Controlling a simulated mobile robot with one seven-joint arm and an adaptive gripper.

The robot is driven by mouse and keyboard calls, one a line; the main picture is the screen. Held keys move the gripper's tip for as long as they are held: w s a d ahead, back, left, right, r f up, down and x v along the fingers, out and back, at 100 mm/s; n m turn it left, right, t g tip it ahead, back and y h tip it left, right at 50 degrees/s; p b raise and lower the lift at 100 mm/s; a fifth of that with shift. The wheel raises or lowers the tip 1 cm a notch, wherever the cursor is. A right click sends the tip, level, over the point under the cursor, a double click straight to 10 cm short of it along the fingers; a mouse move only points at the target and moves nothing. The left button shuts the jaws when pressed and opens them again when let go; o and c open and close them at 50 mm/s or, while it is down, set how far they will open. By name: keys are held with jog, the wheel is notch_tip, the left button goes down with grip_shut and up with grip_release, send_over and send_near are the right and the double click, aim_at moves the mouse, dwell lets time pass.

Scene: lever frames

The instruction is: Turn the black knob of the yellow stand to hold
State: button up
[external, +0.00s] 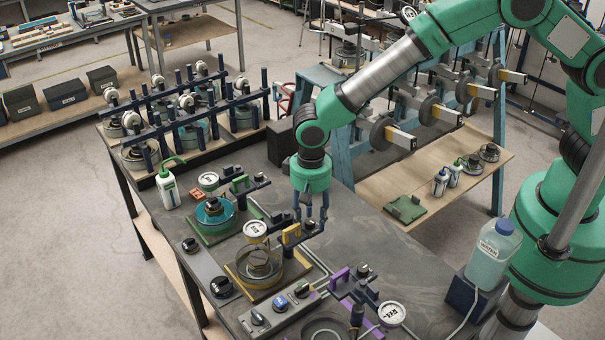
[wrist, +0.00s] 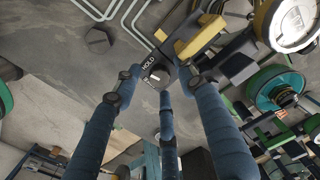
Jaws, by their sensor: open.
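The yellow stand (external: 291,234) is a small yellow block with dark fittings on the bench, behind the round yellow-based vessel. In the wrist view its yellow body (wrist: 198,36) is at upper right. Its black knob (wrist: 157,75) sits on a dark plate with a white HOLD label (wrist: 148,62); another label is too small to read. A pale mark shows on the knob. My gripper (external: 311,220) points down over the knob, its blue fingers open around it. In the wrist view the fingertips (wrist: 159,80) are spread on both sides of the knob. Contact cannot be told.
A green stand (external: 240,185) with a teal vessel (external: 213,215) is behind, and a purple stand (external: 342,276) is in front. Pipes run along the bench. The bench right of my gripper is mostly clear.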

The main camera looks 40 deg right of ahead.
aim_at(310, 221)
jog(key=shift+r, duration=4)
